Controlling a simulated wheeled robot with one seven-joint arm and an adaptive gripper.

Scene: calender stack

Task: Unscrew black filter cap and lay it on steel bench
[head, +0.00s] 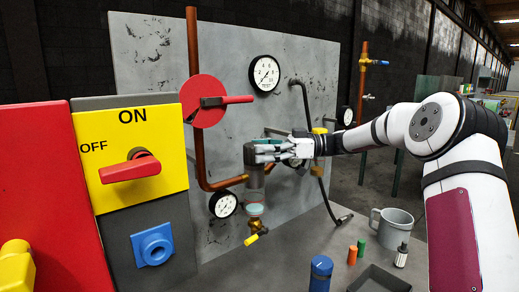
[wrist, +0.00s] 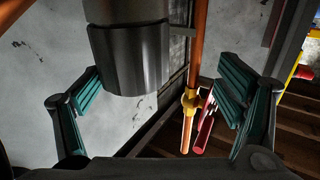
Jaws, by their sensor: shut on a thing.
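The black filter cap (head: 251,156) is a dark upright cylinder in front of the grey panel, above the filter's clear, teal-ringed lower part (head: 255,210). My gripper (head: 264,151) reaches in from the right and is shut on the cap, its fingers covering part of the cap's side. In the wrist view the dark cylinder (wrist: 130,55) shows at top centre, between the teal-padded fingers (wrist: 160,92). Whether its thread is still engaged cannot be told. The steel bench (head: 290,268) is the grey surface below.
On the bench stand a grey mug (head: 396,228), a blue cylinder (head: 320,274), orange and green pieces, a small bottle (head: 402,255) and a dark tray (head: 380,281). A yellow valve handle (head: 256,237) sits below the filter. Copper pipe (head: 193,110) and switch box (head: 140,155) stand left.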

